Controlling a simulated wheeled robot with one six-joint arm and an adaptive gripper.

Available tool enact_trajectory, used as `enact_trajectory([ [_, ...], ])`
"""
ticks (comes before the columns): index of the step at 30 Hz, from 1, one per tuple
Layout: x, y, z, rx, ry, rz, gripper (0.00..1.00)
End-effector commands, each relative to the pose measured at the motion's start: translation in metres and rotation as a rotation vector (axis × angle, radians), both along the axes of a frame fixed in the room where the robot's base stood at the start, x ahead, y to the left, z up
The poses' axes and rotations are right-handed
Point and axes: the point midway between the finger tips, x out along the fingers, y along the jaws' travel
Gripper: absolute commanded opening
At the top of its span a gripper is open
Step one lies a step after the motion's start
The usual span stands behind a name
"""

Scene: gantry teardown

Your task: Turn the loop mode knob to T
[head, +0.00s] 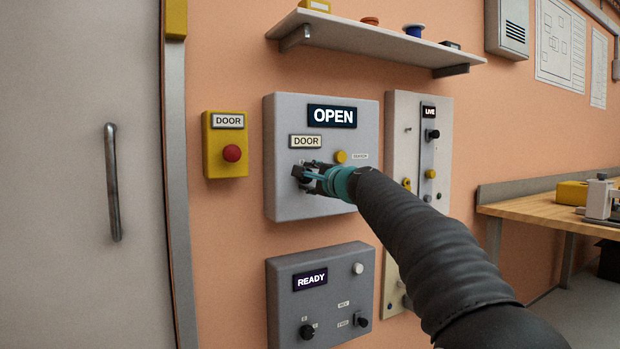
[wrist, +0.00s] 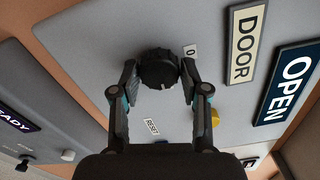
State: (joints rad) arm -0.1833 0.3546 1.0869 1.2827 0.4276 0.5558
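My gripper (wrist: 159,80) is at the grey box labelled DOOR (head: 280,190), with its fingers on either side of a round black knob (wrist: 158,68). Both finger pads appear to press against the knob's sides. A small "0" label sits beside the knob in the wrist view, and a RESET label lies below it. In the head view my gripper (head: 306,174) mostly covers this knob. No "loop mode" or T marking is readable in either view, so I cannot tell which knob carries that name.
A lit OPEN display (head: 332,116) and a yellow button (head: 340,156) are on the same box. A READY box (head: 320,262) with black knobs (head: 307,332) is below. A LIVE panel (head: 403,105) stands right. A shelf (head: 375,41) juts out above.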

Motion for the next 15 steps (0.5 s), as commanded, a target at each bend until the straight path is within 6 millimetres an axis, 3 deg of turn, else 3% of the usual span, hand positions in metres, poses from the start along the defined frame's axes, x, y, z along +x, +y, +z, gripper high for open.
enact_trajectory([
  [15,-0.0081,-0.0041,0.0010,0.000,0.000,0.002,0.64],
])
